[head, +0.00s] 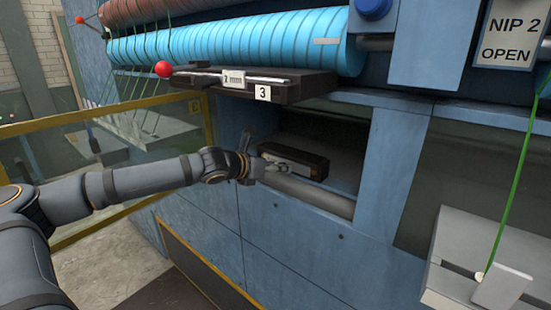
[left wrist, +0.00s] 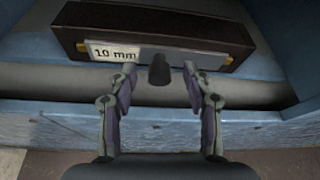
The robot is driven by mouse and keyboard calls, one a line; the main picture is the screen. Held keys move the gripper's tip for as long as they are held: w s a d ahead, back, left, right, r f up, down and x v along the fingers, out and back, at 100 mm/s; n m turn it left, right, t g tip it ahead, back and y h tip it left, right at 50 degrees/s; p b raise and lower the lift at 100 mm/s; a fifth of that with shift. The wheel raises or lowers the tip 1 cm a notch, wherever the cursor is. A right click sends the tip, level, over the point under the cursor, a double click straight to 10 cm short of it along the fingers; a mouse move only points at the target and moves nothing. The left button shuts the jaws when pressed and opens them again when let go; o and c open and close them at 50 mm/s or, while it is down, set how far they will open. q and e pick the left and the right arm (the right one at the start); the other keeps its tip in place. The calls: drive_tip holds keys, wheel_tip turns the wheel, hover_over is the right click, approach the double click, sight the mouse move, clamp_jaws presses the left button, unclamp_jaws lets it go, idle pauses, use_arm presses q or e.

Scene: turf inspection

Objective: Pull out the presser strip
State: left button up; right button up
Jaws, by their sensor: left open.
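A dark bar-shaped strip (head: 302,160) lies in the recess of the blue machine. In the left wrist view the strip (left wrist: 160,25) has a grey front plate, a "10 mm" label (left wrist: 111,52) and a dark round knob (left wrist: 159,70) sticking out toward me. My left gripper (head: 280,167) is at the recess opening, in front of the strip. In the left wrist view my left gripper (left wrist: 160,70) is open, with one fingertip on each side of the knob and a gap to both. Another dark strip holder (head: 290,92) above carries "2 mm" and "3" labels. My right gripper is not in view.
A grey roller bar (head: 310,195) runs along the recess's lower front edge. A blue post (head: 395,170) bounds the recess at right. A red ball knob (head: 164,69) sits left of the upper holder. A yellow-framed clear guard (head: 100,122) stands behind my arm.

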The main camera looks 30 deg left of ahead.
use_arm(q)
clamp_jaws()
unclamp_jaws()
idle(0.5)
